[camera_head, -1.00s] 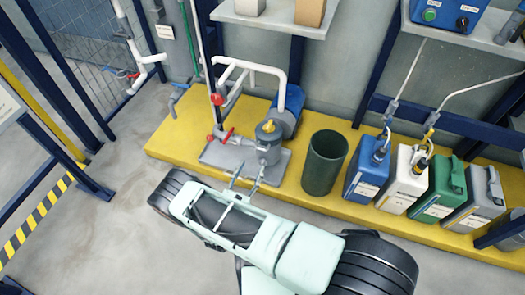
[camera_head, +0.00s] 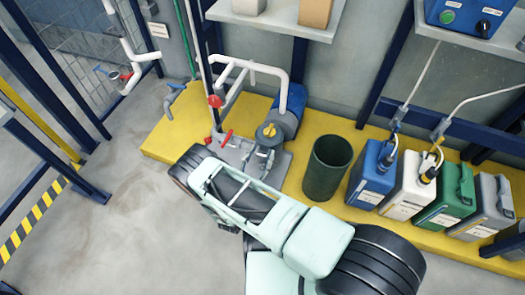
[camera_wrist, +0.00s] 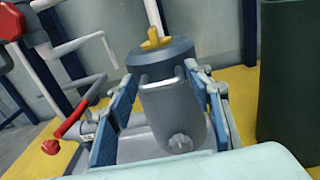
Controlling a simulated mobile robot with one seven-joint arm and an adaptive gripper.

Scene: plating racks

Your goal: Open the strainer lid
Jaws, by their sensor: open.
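The strainer (camera_head: 269,146) is a grey upright cylinder on the yellow platform. Its dark round lid with a yellow knob (camera_wrist: 152,40) is on top, and the lid looks closed. A thin metal bail handle (camera_wrist: 161,79) shows at the front of the lid. My gripper (camera_wrist: 160,88) is open, with one blue-padded finger on each side of the strainer body in the wrist view. Whether the pads touch it cannot be told. In the head view my gripper (camera_head: 257,157) is at the strainer's near side and hides its lower part.
A red valve handle (camera_wrist: 72,120) and white pipes (camera_wrist: 60,45) are close on the left. A dark green bin (camera_head: 327,167) stands just right of the strainer. Blue, white, green and grey canisters stand farther right. A blue pump (camera_head: 288,112) is behind.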

